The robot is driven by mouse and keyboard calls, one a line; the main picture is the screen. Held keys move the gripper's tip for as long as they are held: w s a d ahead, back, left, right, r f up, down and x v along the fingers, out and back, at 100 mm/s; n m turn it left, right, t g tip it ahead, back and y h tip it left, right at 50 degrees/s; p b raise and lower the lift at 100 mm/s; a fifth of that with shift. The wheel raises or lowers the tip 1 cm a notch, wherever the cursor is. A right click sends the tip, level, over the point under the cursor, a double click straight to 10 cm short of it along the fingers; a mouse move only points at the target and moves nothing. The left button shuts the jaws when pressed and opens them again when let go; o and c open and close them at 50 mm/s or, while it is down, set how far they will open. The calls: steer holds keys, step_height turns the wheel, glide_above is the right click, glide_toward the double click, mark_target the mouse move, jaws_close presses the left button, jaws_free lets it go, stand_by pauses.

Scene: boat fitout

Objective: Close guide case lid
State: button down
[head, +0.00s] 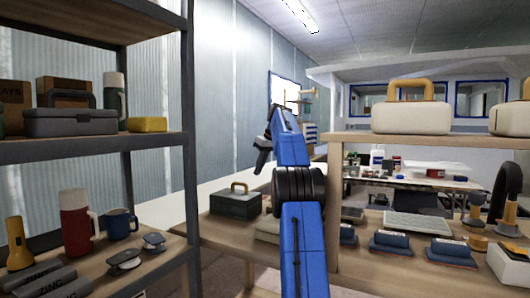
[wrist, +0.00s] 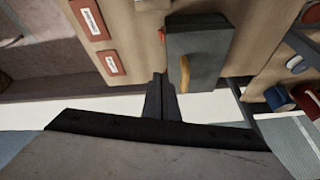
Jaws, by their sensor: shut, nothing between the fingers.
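No case is readably marked as the guide case. A dark grey-green case (head: 235,203) with a tan handle stands on the wooden bench left of my arm, its lid looking shut. It also shows in the wrist view (wrist: 205,45), just beyond and to the right of my fingertips. My gripper (wrist: 161,82) is shut and empty, and appears apart from the case. In the head view my gripper (head: 262,158) is small and dark, above and behind the case.
A dark grey case (head: 70,122) stands on the left rack. A cream case (head: 410,117) with a tan handle stands on the right upper shelf. The rack post (head: 188,130) stands left of my arm. Blue blocks (head: 390,242) and a pale tray (head: 418,224) lie on the right bench.

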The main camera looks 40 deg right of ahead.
steer(key=a+v, duration=0.1)
steer(key=v, duration=0.8)
steer(key=shift+d, duration=0.3)
steer(key=shift+r, duration=0.15)
